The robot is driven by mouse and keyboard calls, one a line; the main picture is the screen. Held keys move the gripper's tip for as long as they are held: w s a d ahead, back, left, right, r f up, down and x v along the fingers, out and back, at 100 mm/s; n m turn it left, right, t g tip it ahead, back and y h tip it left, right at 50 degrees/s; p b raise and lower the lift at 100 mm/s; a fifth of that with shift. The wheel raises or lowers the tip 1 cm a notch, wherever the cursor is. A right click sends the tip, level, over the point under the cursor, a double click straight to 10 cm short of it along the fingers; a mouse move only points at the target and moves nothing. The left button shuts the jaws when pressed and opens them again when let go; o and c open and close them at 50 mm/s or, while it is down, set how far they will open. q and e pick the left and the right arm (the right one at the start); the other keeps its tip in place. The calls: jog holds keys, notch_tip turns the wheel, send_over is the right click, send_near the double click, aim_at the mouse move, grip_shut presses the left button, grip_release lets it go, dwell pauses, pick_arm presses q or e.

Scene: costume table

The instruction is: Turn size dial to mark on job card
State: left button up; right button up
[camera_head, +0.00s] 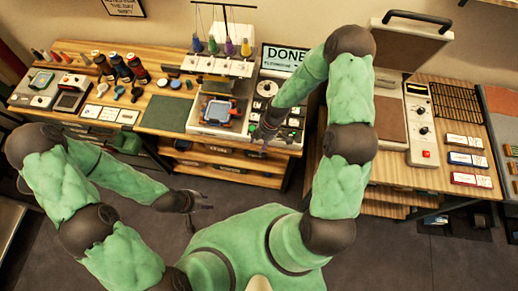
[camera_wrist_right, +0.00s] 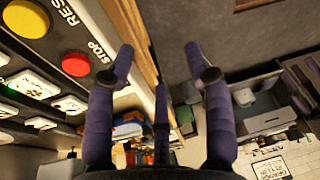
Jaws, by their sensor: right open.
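A round white dial-like disc (camera_head: 268,88) sits on the embroidery machine's right-hand panel; I cannot read any marks on it. Several small white cards (camera_head: 109,114) lie on the left table, and I cannot tell which, if any, is the job card. My right gripper (camera_head: 262,136) is at the panel's front edge, below the disc. In the right wrist view its fingers (camera_wrist_right: 160,62) are spread with nothing between them, beside the panel's red STOP button (camera_wrist_right: 75,64). My left gripper (camera_head: 211,199) hangs empty over the floor in front of the tables, its fingers apart.
A yellow button (camera_wrist_right: 27,18) and several white keys (camera_wrist_right: 36,84) are near my right fingers. Thread cones (camera_head: 229,47) stand on the machine behind. A heat press (camera_head: 405,60) with a control box (camera_head: 420,128) stands at right. The floor in front is clear.

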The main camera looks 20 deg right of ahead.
jog(key=shift+s+a+f+m, duration=0.3)
jog(key=shift+s+a+m, duration=0.15)
jog(key=shift+m, duration=0.2)
jog(key=shift+s+a+f+m, duration=0.3)
jog(key=shift+s+m, duration=0.2)
jog(key=shift+m, duration=0.15)
jog(key=s+a+f+m+b, duration=0.4)
jog(key=s+f+m+b, duration=0.2)
jog(key=f+m+b, duration=0.1)
jog(key=s+a+f+m+b, duration=0.3)
jog(key=s+f+m+b, duration=0.3)
jog(key=f+m+b, duration=0.2)
notch_tip(320, 180, down, 2)
jog(key=shift+s+a+f+y+b, duration=0.25)
jog(key=shift+s+a+y+b, duration=0.05)
jog(key=shift+a+y+b, duration=0.1)
